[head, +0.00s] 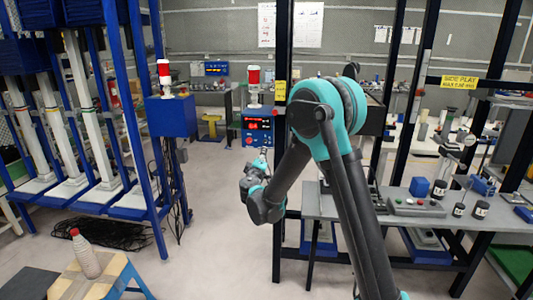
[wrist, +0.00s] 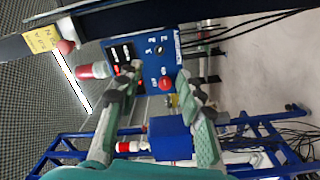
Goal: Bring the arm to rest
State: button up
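My arm (head: 335,130) is teal and dark grey, raised and bent at the elbow in the middle of the head view. Its forearm slopes down to the left, to my gripper (head: 262,160), which is small there and partly hidden by the wrist. In the wrist view my gripper (wrist: 159,78) shows two grey-green fingers spread apart, with nothing held between them. Beyond the fingers is a blue control box (wrist: 146,58) with a red button and red displays; I cannot tell how far off it is.
A bottle (head: 86,256) stands on a wooden-topped blue stool (head: 112,278) at the lower left. A blue rack (head: 158,215) fills the left. A grey workbench (head: 400,228) with small parts stands at the right, near a dark post (head: 283,60). Cables (head: 110,235) lie on the floor.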

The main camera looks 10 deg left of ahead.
jog(key=s+d+f+m+g+h, duration=0.2)
jog(key=s+d+m+g, duration=0.15)
jog(key=d, duration=0.65)
jog(key=s+d+f+m+g+h, duration=0.1)
jog(key=s+d+m+g, duration=0.1)
jog(key=s+d, duration=0.5)
jog(key=s+d+f+m+g+h, duration=0.2)
jog(key=d+m, duration=0.1)
jog(key=d, duration=0.9)
jog(key=s+d+f+m+g+y, duration=0.1)
jog(key=s+d+f+g, duration=0.15)
jog(key=s, duration=0.35)
jog(key=s+d+f+m+g+y, duration=0.1)
jog(key=s+d+f+m, duration=0.15)
jog(key=s, duration=0.25)
jog(key=s+f+g+y, duration=0.1)
jog(key=s+f, duration=0.1)
jog(key=s, duration=0.6)
jog(key=s+a+f+m+g+y, duration=0.1)
jog(key=s+f+g+y, duration=0.1)
jog(key=s, duration=0.6)
jog(key=shift+a+f, duration=0.25)
jog(key=shift+f, duration=0.6)
